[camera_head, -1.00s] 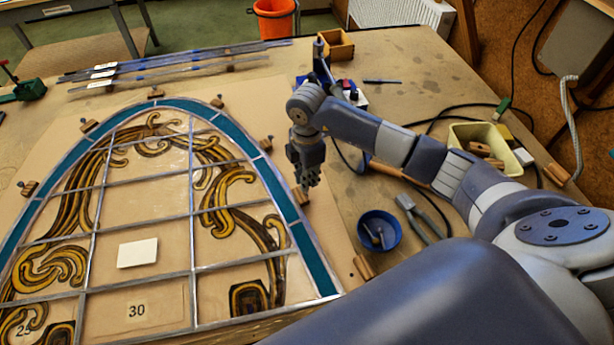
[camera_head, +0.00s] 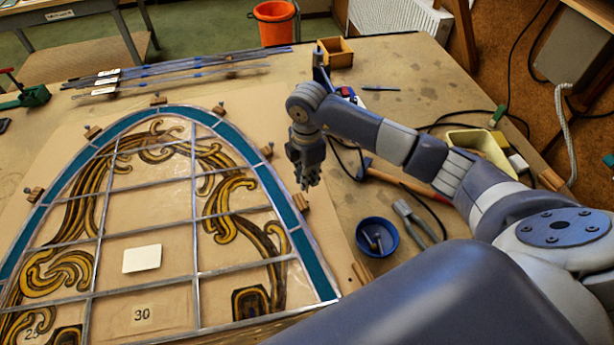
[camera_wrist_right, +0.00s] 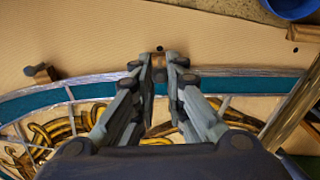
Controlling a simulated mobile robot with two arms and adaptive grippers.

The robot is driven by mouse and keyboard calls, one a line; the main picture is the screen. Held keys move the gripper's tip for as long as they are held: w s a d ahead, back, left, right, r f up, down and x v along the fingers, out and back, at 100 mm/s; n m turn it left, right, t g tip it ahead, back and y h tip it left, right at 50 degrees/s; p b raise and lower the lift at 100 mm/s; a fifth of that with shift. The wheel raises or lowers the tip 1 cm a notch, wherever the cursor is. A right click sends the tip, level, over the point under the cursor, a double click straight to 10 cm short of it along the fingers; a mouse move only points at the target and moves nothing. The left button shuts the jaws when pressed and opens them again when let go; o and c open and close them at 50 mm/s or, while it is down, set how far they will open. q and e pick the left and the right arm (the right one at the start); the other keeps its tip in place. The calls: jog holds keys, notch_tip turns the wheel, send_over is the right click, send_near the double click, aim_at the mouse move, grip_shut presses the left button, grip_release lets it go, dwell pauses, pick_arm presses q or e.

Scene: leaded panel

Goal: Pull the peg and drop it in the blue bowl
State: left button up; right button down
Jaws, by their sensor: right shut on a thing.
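My right gripper (camera_head: 307,184) points down at the right edge of the leaded panel (camera_head: 272,190). It is at a small wooden block (camera_head: 301,202) beside the teal border. In the right wrist view the fingers (camera_wrist_right: 160,78) are close together, shut on the peg, which is mostly hidden between them. Part of the block (camera_wrist_right: 178,61) shows just beyond the fingertips. The blue bowl (camera_head: 369,247) stands on the table to the right of the panel, with small things inside. Its edge shows at the top right of the wrist view (camera_wrist_right: 288,8). My left gripper is out of view.
A cream tray (camera_head: 462,140) stands at the right and a wooden box (camera_head: 336,52) at the back. More wooden blocks (camera_head: 93,132) line the panel's edge.

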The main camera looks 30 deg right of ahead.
notch_tip(320, 180, up, 2)
jog(key=shift+p, duration=0.55)
jog(key=shift+s+d+r, duration=0.1)
jog(key=shift+s, duration=0.05)
jog(key=s+d+b, duration=0.1)
jog(key=s+d, duration=0.2)
jog(key=s, duration=0.3)
jog(key=s+d+b, duration=0.2)
jog(key=s+d, duration=0.1)
jog(key=s, duration=0.3)
jog(key=s+d+r+b, duration=0.1)
jog(key=s+d+b, duration=0.1)
jog(key=s, duration=0.4)
jog(key=shift+s+d, duration=0.25)
jog(key=shift+d, duration=0.65)
jog(key=shift+r, duration=0.1)
